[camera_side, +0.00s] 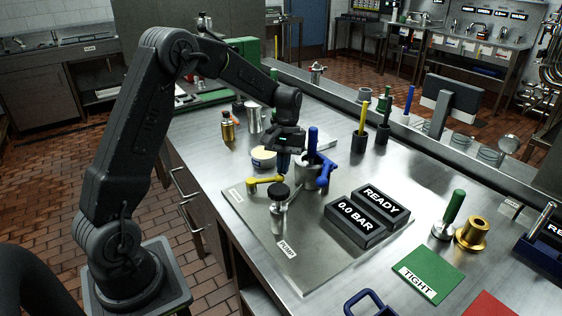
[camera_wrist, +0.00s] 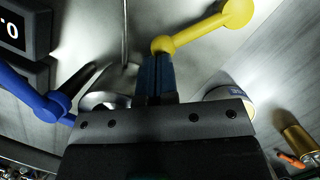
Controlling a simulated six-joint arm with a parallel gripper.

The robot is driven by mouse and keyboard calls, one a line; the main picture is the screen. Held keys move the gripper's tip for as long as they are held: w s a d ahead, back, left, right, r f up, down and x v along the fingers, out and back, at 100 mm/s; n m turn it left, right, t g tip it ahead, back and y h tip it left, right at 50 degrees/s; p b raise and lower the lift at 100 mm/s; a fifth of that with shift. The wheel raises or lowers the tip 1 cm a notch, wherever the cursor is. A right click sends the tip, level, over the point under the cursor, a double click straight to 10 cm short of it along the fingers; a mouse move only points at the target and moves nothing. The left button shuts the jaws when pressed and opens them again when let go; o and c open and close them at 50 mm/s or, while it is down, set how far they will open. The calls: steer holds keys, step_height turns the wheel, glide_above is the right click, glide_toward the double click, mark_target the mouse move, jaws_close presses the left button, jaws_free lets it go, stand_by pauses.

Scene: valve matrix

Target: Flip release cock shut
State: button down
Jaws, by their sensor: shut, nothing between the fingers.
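A yellow lever (camera_side: 264,182) lies roughly level on the left part of the metal valve plate (camera_side: 310,262). In the wrist view the yellow lever (camera_wrist: 200,32) runs from just beyond my fingertips to a round knob at upper right. My gripper (camera_side: 284,168) points down by the lever's right end; its blue fingers (camera_wrist: 155,72) are shut and empty. In the wrist view they appear next to the lever's near end; I cannot tell if they touch. A blue lever (camera_side: 325,172) stands to the right. Which lever is the release cock is not legible from the labels.
A black-knobbed pump (camera_side: 279,205) stands in front of my gripper, beside the PUMP label. Black display boxes (camera_side: 368,214) reading READY and 0.0 BAR sit to the right. A pale tub (camera_side: 263,158) and a brass cylinder (camera_side: 227,127) stand behind. The plate's front is clear.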

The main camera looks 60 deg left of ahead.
mark_target(279, 180)
steer(key=d+m, duration=0.1)
steer(key=s+m, duration=0.1)
steer(key=m, duration=0.1)
steer(key=shift+d+m+g+y, duration=0.3)
steer(key=shift+d+y, duration=0.1)
steer(key=m, duration=0.1)
steer(key=s+d+m+y, duration=0.1)
steer(key=m, duration=0.1)
steer(key=shift+s+d, duration=0.3)
steer(key=shift+s+d+m+y, duration=0.25)
steer(key=shift+s+m, duration=0.2)
steer(key=shift+m, duration=0.3)
steer(key=shift+s+d+m+y, duration=0.15)
steer(key=shift+s+d+m, duration=0.25)
steer(key=shift+m, duration=0.35)
steer(key=shift+s+d+m+y, duration=0.15)
steer(key=shift+s+m+y, duration=0.15)
steer(key=shift+s+m, duration=0.45)
steer(key=shift+s+f+m, duration=0.1)
steer(key=shift+s+m, duration=0.1)
steer(key=shift+m, duration=0.25)
steer(key=shift+w, duration=0.15)
